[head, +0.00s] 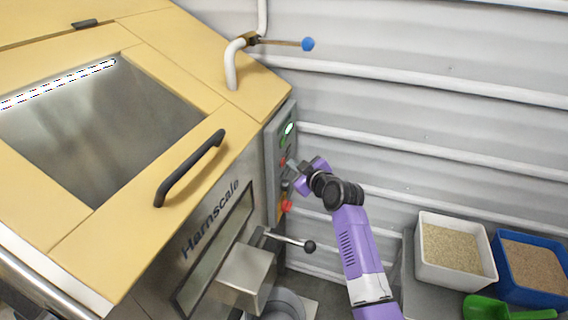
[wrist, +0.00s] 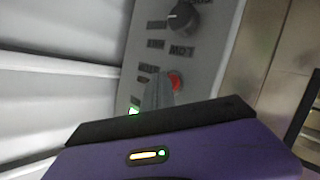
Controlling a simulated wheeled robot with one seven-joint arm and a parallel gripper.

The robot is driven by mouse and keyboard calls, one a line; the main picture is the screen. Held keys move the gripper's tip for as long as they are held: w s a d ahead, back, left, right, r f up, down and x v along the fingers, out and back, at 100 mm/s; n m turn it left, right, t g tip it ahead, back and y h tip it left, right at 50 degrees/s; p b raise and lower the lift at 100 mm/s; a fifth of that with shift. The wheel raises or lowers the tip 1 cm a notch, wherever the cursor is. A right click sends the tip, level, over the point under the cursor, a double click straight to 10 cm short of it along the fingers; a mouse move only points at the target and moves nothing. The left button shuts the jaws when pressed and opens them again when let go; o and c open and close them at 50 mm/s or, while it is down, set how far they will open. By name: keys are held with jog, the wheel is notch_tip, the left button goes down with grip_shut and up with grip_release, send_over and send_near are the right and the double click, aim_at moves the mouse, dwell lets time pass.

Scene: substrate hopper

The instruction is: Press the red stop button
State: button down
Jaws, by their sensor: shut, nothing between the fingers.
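The control panel (head: 270,165) is a grey box on the side of the hopper. A small red button (head: 283,162) shows on it beside my gripper (head: 292,166). In the wrist view the red button (wrist: 175,80) is partly covered by my gripper's fingers (wrist: 158,92). My gripper is shut and empty, with its tips at the panel just beside the red button. I cannot tell whether they touch it. A green light (head: 289,128) glows near the top.
A black rotary knob (wrist: 183,15) is on the panel. A lever with a black ball (head: 309,246) sticks out below it. The hopper lid has a black handle (head: 190,168). A white bin (head: 426,270), a blue bin (head: 545,297) and a green scoop (head: 485,308) are at the right.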

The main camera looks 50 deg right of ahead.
jog(key=shift+w+a, duration=0.15)
jog(key=shift+w, duration=0.3)
dwell(0.7)
jog(key=shift+s, duration=0.1)
jog(key=shift+s+d, duration=0.25)
jog(key=shift+s, duration=0.5)
jog(key=s, duration=0.1)
jog(key=s+d+b, duration=0.1)
jog(key=s, duration=0.2)
jog(key=shift+s+d, duration=0.3)
jog(key=shift+s, duration=0.05)
dwell(0.9)
